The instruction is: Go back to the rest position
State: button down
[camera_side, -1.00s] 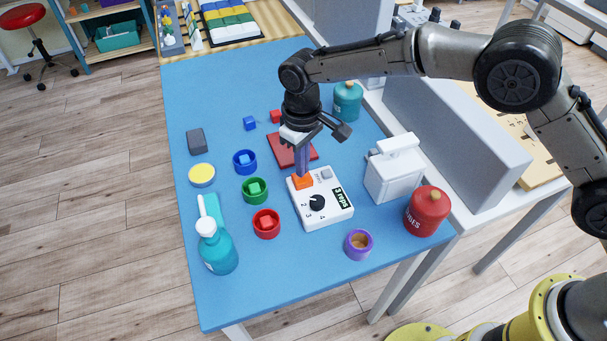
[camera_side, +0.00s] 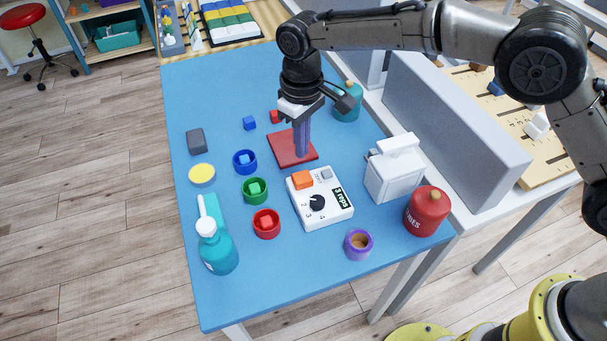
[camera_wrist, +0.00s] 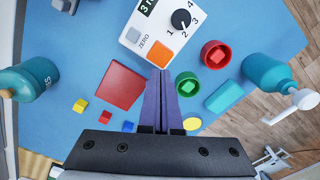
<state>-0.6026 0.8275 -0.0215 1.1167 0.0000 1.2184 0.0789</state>
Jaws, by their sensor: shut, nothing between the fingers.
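My gripper (camera_side: 303,140) is shut and empty. Its purple fingers hang above the table, in front of the red square plate in the side view. In the wrist view the closed fingertips (camera_wrist: 160,75) show just below the orange button (camera_wrist: 160,54). The white counter box (camera_side: 320,199) with its black dial and "3 reps" label lies on the blue table; its orange button (camera_side: 302,180) is uncovered in the side view.
Small cubes (camera_side: 249,123) and a red plate (camera_side: 285,150) lie farther back.

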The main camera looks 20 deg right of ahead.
dwell(0.4)
jog(key=d+r+m+t+y, duration=0.1)
jog(key=d+r, duration=0.4)
jog(key=r, duration=0.3)
jog(key=d+r+m+t, duration=0.1)
jog(key=d+r, duration=0.5)
jog(key=r, duration=0.1)
jog(key=s+d+r+m+t, duration=0.2)
jog(key=s+d+r, duration=0.65)
jog(key=d, duration=0.25)
jog(key=s+d+m+t, duration=0.2)
jog(key=s+d, duration=0.7)
jog(key=s, duration=0.5)
jog(key=s+d+f+h, duration=0.1)
jog(key=s+f, duration=0.7)
jog(key=f, duration=0.2)
jog(key=shift+d, duration=0.2)
